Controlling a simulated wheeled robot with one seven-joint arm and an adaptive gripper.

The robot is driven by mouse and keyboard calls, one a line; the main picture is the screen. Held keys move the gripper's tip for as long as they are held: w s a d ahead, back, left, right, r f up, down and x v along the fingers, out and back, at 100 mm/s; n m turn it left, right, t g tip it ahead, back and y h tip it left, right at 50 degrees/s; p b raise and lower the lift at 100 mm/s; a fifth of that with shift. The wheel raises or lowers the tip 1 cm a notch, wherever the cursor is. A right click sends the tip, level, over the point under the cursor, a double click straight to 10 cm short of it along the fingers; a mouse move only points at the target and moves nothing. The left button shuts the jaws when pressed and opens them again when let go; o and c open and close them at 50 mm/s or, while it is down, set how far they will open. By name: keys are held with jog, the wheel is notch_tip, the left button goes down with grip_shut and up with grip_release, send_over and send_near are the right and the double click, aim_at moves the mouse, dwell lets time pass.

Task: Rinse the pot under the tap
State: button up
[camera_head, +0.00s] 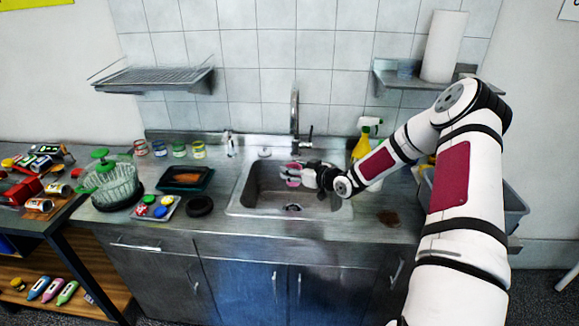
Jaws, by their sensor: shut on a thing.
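The tap (295,115) is a tall metal faucet behind the sink (243,192), with a lever on its right. My gripper (298,175) reaches in from the right over the sink basin, below and slightly in front of the tap. It is shut on a small pink pot (293,182), held over the basin under the spout. The gripper partly covers the pot, so its full shape and its tilt cannot be told. I cannot tell whether water runs from the tap. The drain (293,207) shows in the basin floor below.
A yellow spray bottle (361,148) with a green top stands behind my arm. A grey bin (513,208) is at right.

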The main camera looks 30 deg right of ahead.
jog(key=s+a+r+p, duration=0.2)
jog(key=s+r+p, duration=0.2)
jog(key=shift+s+a, duration=0.15)
jog(key=shift+s, duration=0.1)
dwell(0.4)
dwell(0.6)
jog(key=a+r+m+h+b, duration=0.2)
jog(key=a+h+b, duration=0.1)
jog(key=a, duration=1.7)
jog(key=shift+s+b, duration=0.4)
jog(key=shift+b, duration=0.15)
